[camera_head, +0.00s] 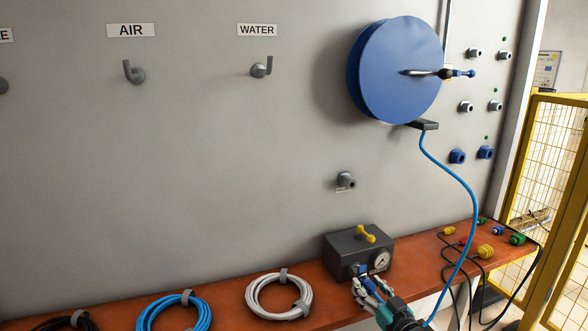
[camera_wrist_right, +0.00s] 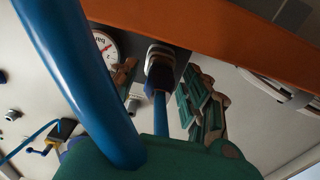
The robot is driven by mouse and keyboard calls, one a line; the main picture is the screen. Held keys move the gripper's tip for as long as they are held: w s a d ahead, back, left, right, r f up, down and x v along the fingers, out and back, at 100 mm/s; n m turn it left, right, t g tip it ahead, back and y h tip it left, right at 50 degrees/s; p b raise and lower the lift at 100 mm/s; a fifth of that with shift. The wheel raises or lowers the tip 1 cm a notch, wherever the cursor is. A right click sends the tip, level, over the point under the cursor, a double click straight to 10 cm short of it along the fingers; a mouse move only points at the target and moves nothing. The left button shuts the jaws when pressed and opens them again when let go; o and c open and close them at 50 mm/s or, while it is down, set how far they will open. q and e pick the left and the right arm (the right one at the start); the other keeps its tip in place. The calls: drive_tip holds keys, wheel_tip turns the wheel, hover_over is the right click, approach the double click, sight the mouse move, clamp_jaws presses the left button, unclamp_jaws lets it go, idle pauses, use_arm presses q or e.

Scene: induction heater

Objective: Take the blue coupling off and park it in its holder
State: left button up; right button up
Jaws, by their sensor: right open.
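The blue coupling (camera_head: 362,269) sits at the front of the dark grey box (camera_head: 345,260), on the bench below the wall. In the right wrist view the coupling (camera_wrist_right: 158,72) meets a pale collar on the box, and a thin blue hose (camera_wrist_right: 160,115) runs back from it. My right gripper (camera_head: 367,284) is open, its fingers reaching toward the coupling. In the wrist view its fingers (camera_wrist_right: 165,95) lie on either side of the coupling and hose; contact cannot be told. A grey wall fitting (camera_head: 346,181) is above the box; whether it is the holder cannot be told.
A blue hose (camera_head: 468,190) hangs from the blue reel (camera_head: 405,70) past my right arm. The box has a yellow valve handle (camera_head: 366,233) and a gauge (camera_head: 382,260). A white hose coil (camera_head: 252,297) lies left; black cables and coloured connectors (camera_head: 486,251) lie right.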

sight(375, 293)
idle(0.8)
clamp_jaws()
idle(0.5)
drive_tip(key=shift+p+v, duration=1.05)
drive_tip(key=shift+v, duration=0.05)
drive_tip(key=shift+p+v, duration=1.25)
drive_tip(key=shift+v, duration=0.65)
